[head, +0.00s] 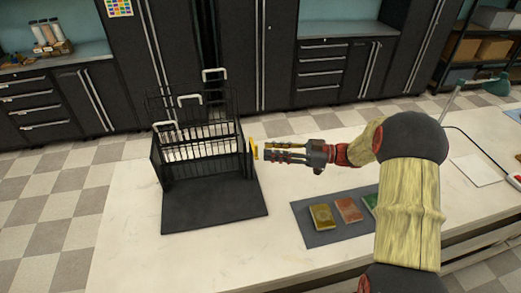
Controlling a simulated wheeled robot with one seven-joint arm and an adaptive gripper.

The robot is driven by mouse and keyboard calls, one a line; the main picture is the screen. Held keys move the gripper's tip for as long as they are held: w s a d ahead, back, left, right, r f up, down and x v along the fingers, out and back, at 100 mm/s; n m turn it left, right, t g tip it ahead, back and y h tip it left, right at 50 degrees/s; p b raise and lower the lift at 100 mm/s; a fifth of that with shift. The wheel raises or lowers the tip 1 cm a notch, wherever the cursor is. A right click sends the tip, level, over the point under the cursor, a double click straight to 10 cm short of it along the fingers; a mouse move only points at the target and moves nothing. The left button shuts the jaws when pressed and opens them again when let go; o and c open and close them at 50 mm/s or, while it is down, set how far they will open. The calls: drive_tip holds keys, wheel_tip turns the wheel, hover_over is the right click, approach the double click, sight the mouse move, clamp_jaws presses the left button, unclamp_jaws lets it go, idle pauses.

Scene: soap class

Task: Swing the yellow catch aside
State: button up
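The yellow catch (254,149) is a small upright piece at the right side of a black wire rack (202,130) on the white table. My gripper (268,151) reaches in from the right, with its fingertips pointing left close to the catch. I cannot tell whether they touch it. The two fingers look roughly parallel, but the view is too small to tell how far apart they are. Nothing is visibly held.
A black base plate (215,208) lies in front of the rack. A grey mat (328,232) with several coloured soap bars lies right of it, partly hidden by my arm. The table (130,240) is clear at the left. A green lamp (495,84) stands at the far right.

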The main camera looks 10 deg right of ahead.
drive_tip(key=v, duration=0.6)
drive_tip(key=shift+d, duration=0.3)
drive_tip(key=shift+s, duration=0.1)
